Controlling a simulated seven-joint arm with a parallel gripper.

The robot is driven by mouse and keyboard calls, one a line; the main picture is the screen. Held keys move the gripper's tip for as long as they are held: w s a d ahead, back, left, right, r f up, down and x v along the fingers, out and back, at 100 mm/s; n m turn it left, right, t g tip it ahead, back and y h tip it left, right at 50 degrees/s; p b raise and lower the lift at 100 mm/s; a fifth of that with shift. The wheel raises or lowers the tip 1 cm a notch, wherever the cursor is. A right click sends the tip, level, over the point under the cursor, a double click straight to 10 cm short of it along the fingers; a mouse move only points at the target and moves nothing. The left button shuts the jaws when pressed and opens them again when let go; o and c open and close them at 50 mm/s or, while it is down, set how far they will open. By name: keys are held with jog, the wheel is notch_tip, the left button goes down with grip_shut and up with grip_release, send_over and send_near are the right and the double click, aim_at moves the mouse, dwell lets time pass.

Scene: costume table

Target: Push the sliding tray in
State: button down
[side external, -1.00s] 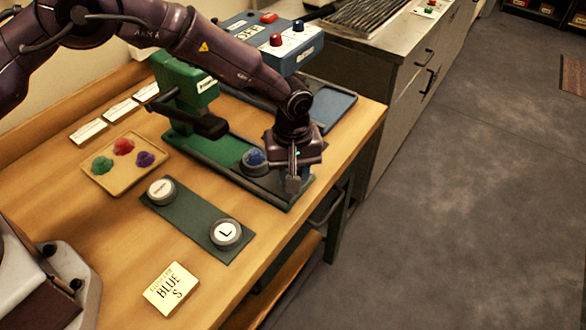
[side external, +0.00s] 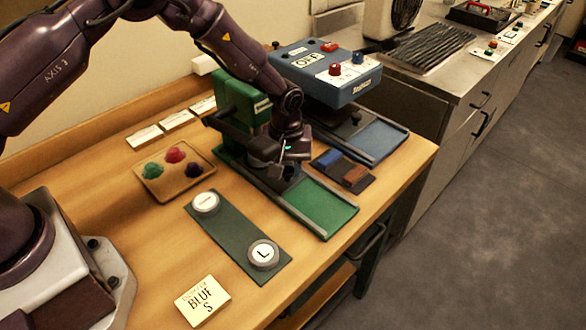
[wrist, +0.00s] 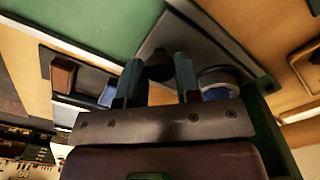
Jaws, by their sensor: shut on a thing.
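The green press (side external: 240,95) stands on the wooden table with a long green slide bed (side external: 325,205) in front of it. The dark sliding tray (side external: 283,182) sits at the press end of the bed, partly hidden by my gripper (side external: 275,165); the front of the bed is bare. In the wrist view, my gripper (wrist: 158,72) is shut on a dark round knob (wrist: 160,67) on the tray plate (wrist: 195,38). A round die holding something blue (wrist: 218,84) is beside the fingers. How the tray meets the press is hidden.
A blue press (side external: 325,70) with its own bed stands behind. A dark mat with a blue block (side external: 328,158) and a brown block (side external: 355,175) lies between. A green strip with two round pieces (side external: 235,235) and a colour dish (side external: 175,175) are in front.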

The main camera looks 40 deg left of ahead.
jog(key=shift+a, duration=0.4)
jog(key=c, duration=0.8)
grip_release()
jog(key=shift+d, duration=0.1)
jog(key=shift+d, duration=0.2)
